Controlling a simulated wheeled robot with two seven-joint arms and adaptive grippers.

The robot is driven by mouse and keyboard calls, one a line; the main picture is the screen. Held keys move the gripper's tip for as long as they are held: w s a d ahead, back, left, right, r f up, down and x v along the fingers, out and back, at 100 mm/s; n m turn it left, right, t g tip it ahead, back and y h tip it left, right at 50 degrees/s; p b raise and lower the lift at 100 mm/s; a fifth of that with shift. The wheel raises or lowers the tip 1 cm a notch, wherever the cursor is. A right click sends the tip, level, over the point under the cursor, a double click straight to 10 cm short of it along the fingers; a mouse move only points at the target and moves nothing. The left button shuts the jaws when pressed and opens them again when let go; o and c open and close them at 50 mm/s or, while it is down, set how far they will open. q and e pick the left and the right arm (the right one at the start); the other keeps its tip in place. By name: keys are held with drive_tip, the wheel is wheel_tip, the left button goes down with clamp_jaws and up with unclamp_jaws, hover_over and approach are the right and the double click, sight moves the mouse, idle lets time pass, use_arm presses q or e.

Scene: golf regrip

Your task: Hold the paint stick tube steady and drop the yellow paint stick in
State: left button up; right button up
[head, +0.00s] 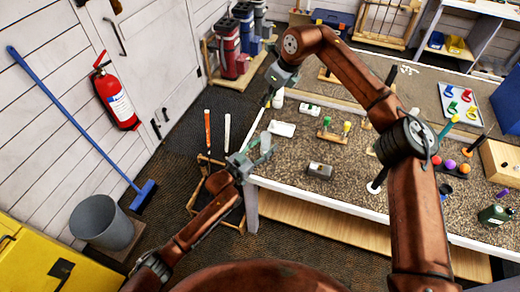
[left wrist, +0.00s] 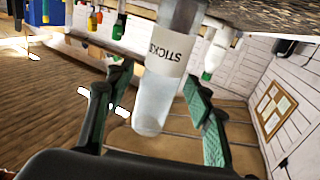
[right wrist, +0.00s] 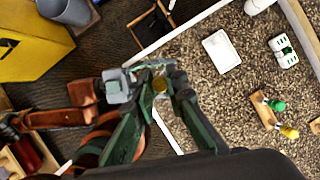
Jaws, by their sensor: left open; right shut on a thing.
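The paint stick tube (left wrist: 165,80) is clear, with a white label reading STICKS. In the left wrist view it lies between the fingers of my left gripper (left wrist: 157,76), which is open with a gap on each side. In the head view my left gripper (head: 262,150) is at the table's left edge. My right gripper (head: 277,82) is higher and farther back, above the table's far left corner. In the right wrist view my right gripper (right wrist: 160,76) is shut on the yellow paint stick (right wrist: 160,85), seen nearly end-on. Most of the stick is hidden.
The table (head: 290,165) carries a white tray (head: 282,128), a rack with green and yellow items (head: 333,132) and a grey block (head: 319,171). An orange stick (head: 207,130) and a white one stand in a wooden floor frame left of the table. A bin (head: 100,222) stands farther left.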

use_arm(q)
drive_tip(key=shift+w, duration=0.1)
drive_tip(key=c, duration=1.2)
drive_tip(key=shift+c, duration=0.2)
use_arm(e)
wheel_tip(320, 180, down, 10)
idle(0.4)
